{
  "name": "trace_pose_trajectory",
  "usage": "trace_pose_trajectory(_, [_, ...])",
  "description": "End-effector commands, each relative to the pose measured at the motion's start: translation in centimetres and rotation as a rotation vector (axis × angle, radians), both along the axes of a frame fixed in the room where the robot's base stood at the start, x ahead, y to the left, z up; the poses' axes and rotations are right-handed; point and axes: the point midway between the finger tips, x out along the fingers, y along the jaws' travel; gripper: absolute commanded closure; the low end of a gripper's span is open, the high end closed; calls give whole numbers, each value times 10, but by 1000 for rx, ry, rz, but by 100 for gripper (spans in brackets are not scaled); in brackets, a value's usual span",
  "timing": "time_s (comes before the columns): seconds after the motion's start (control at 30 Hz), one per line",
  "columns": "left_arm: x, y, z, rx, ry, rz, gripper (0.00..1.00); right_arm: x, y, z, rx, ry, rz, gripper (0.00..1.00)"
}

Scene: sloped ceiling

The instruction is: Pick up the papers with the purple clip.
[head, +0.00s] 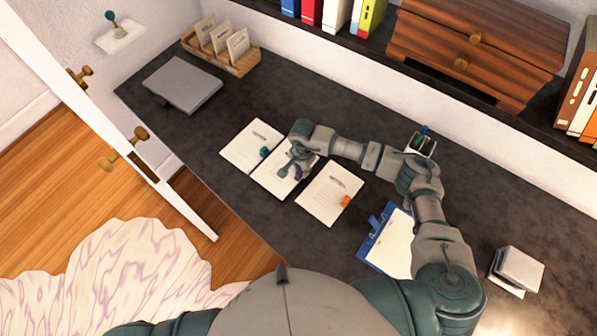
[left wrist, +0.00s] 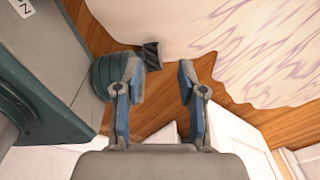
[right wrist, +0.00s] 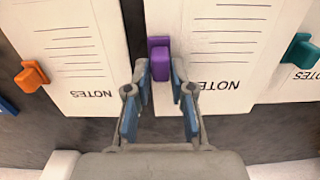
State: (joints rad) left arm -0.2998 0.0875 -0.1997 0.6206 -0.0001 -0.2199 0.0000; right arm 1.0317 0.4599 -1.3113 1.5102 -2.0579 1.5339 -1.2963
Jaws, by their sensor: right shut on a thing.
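Three stacks of papers lie on the dark desk. The middle stack (head: 268,184) has the purple clip (head: 298,174) at its edge. In the right wrist view the purple clip (right wrist: 158,52) sits on the edge of the papers marked NOTES (right wrist: 222,45). My right gripper (head: 292,168) is over the middle stack and partly covers it. In the right wrist view its fingertips (right wrist: 160,78) are shut on the purple clip, one on each side. The papers appear to lie flat on the desk. My left gripper (left wrist: 158,78) is open and empty over the floor.
Orange-clip papers (head: 328,195) and teal-clip papers (head: 248,144) flank the middle stack closely. A blue clipboard (head: 388,243), a pen holder (head: 421,145) and a grey laptop (head: 183,84) are on the desk (head: 300,95). A white door (head: 120,125) stands left.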

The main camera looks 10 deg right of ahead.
Motion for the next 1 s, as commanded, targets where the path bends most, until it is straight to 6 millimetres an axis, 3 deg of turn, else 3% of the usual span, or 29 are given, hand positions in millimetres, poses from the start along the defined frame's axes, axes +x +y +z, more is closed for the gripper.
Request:
trace_pose_trajectory(0.07, [-1,-4,-4,-5,1,2,60,1,2,13,-2,-6,1,100])
trace_pose_trajectory(0.23, [-2,-12,-8,-14,5,5,60,-28,32,15,-2,-1,7,100])
trace_pose_trajectory(0.6, [37,-15,-5,-11,-16,9,60,-95,97,24,0,-1,4,100])
trace_pose_trajectory(0.8, [46,-18,-2,-10,-20,10,60,-110,110,27,1,-1,0,100])
trace_pose_trajectory(1.0, [48,-18,-1,-12,-20,11,60,-113,115,28,-1,-1,0,100])
